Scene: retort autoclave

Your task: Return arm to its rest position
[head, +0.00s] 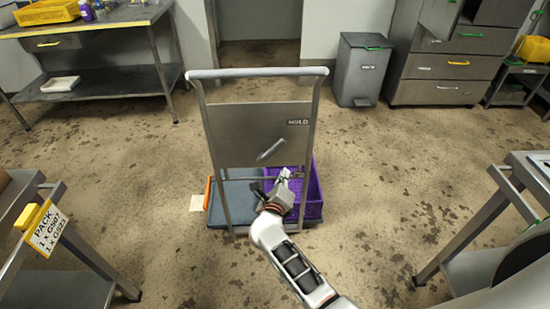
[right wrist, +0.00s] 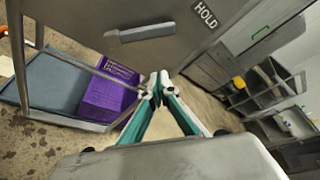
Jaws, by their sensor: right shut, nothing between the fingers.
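My right arm reaches forward from the bottom of the head view to a trolley. The right gripper (head: 284,176) is shut and empty; its fingertips meet in the right wrist view (right wrist: 157,84). It is near the lower edge of the trolley's grey HOLD panel (head: 235,135), overlapping the purple crate (head: 314,195) in the picture. I cannot tell whether it touches the panel or frame. The panel also shows in the right wrist view (right wrist: 165,52), with a grey handle (right wrist: 140,32) on it. My left gripper is not in view.
The trolley's blue-grey deck (head: 233,203) carries the crate. Metal tables flank me at left (head: 62,290) and right (head: 470,270). A workbench (head: 105,83) is at the back left, a grey bin (head: 361,70) at the back right. The floor between is mostly clear.

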